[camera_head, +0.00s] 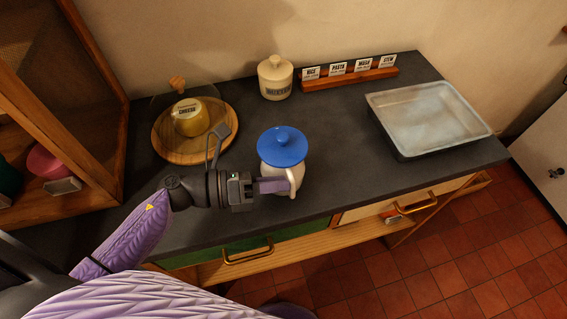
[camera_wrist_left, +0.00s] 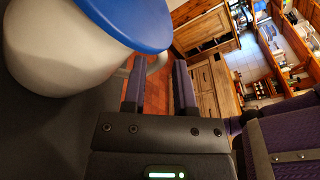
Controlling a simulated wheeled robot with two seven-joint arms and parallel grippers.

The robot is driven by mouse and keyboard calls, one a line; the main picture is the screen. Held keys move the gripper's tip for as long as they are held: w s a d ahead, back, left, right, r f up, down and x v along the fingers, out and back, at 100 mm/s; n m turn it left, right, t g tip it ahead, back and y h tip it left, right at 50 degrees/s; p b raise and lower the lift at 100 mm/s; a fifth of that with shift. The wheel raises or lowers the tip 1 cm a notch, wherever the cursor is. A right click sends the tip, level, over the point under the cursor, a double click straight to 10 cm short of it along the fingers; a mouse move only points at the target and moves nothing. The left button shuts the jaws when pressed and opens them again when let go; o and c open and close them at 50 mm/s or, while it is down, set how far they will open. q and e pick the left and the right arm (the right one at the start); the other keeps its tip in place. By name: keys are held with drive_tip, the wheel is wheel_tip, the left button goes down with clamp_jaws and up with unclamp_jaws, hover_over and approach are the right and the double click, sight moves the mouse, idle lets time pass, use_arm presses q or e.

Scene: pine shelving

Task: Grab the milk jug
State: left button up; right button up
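The milk jug is white with a blue lid (camera_head: 282,147) and stands upright near the counter's front edge in the head view. Its handle (camera_head: 297,178) points toward the front. In the left wrist view the jug's white body (camera_wrist_left: 55,50) fills the upper left. My left gripper (camera_head: 275,186) is beside the jug on its front side, fingers level with the handle. In the left wrist view the gripper (camera_wrist_left: 160,75) has its two fingers apart, and part of the handle shows near the gap between the tips. Whether they touch it is unclear. My right gripper is not in view.
On the dark counter (camera_head: 345,150), a cheese dome on a round wooden board (camera_head: 180,152) stands left, a lidded cream jar (camera_head: 275,78) behind, a label rack (camera_head: 350,74) at the back, and a metal tray (camera_head: 430,118) right. Brass drawer handles (camera_head: 248,257) project below the front edge.

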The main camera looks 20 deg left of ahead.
use_arm(q)
drive_tip(key=shift+x, duration=1.05)
clamp_jaws()
drive_tip(key=shift+r, duration=0.1)
idle(0.4)
